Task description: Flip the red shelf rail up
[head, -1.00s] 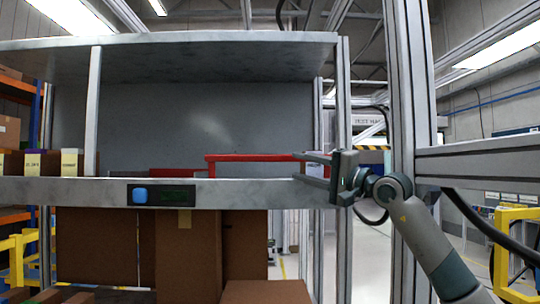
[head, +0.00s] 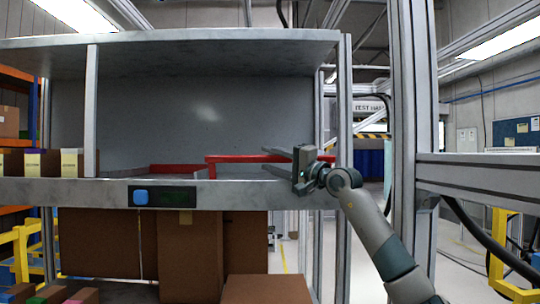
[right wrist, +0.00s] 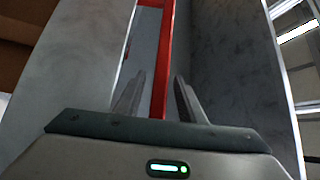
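The red shelf rail (head: 230,158) lies low along the front of the grey shelf, its long bar level and its left end bent down to the shelf edge. My right gripper (head: 264,158) reaches in from the right at the rail's right half, one finger above the bar's height and one below. In the right wrist view the rail (right wrist: 168,50) runs lengthwise between the two spread fingers (right wrist: 157,90). The fingers look apart from it, though contact is hard to judge. My left gripper is not in view.
The shelf's front edge (head: 100,192) carries a panel with a blue button (head: 140,196). A metal post (head: 345,100) stands right of the shelf, close to my right arm. Brown boxes (head: 190,255) fill the space below. Small labelled boxes (head: 70,163) sit at the shelf's left.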

